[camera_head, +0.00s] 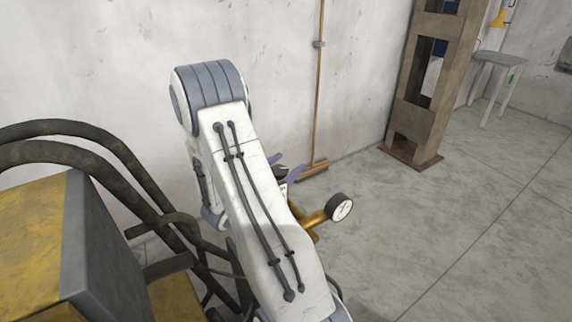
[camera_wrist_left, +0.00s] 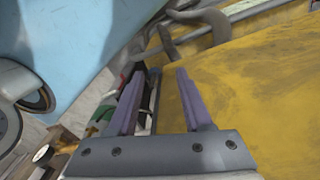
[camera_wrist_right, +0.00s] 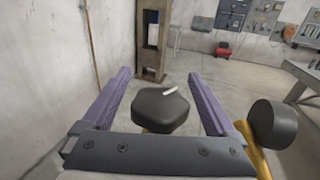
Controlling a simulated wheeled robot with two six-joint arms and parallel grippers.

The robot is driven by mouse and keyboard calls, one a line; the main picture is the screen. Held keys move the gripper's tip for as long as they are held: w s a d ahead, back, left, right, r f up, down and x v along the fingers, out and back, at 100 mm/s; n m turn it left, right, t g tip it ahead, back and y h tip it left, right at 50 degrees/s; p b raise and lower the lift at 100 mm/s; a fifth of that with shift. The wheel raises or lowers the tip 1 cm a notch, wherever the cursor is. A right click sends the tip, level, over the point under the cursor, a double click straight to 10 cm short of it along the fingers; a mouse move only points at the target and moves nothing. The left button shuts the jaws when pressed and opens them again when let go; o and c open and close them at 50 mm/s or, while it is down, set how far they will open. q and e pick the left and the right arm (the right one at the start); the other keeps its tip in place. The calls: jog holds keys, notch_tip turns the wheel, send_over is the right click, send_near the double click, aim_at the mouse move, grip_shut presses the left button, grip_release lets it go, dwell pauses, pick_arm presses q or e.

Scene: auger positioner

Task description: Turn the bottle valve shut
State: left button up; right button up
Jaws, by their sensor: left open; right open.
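The valve knob (camera_wrist_right: 160,108) is dark and rounded, with a white mark on top. In the right wrist view it lies between the two purple fingers of my right gripper (camera_wrist_right: 159,78), with a gap on each side. Brass fittings (camera_wrist_right: 252,150) and a round gauge (camera_wrist_right: 273,124) stand to its right. In the head view, the gauge (camera_head: 341,207) shows its white face, and my right gripper (camera_head: 288,173) is mostly hidden behind my arm. My left gripper (camera_wrist_left: 160,73) is open and empty over a yellow surface. The bottle below the valve is not clearly visible.
A yellow machine body (camera_head: 30,230) with thick dark hoses (camera_head: 120,150) stands at the left. A broom (camera_head: 319,90) leans on the wall behind. A brown steel column (camera_head: 425,80) stands farther back.

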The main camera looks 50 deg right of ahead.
jog(key=c, duration=1.4)
jog(key=shift+o, duration=0.2)
jog(key=shift+g, duration=0.3)
jog(key=shift+s+a+m+g+y, duration=0.25)
jog(key=shift+s+m+g+y, duration=0.2)
jog(key=shift+m+g+y, duration=1.5)
jog(key=shift+s+a+m+g+y, duration=0.4)
jog(key=shift+m+g+y, duration=0.85)
jog(key=shift+m+g, duration=1.3)
jog(key=shift+s+a+m+g+y, duration=0.15)
jog(key=shift+s+m+g+y, duration=0.35)
jog(key=shift+m+g+y, duration=1.75)
jog(key=shift+a+n+g+h, duration=0.1)
jog(key=shift+n+g+h, duration=0.3)
jog(key=shift+g, duration=0.45)
jog(key=o, duration=1.4)
jog(key=shift+c, duration=0.2)
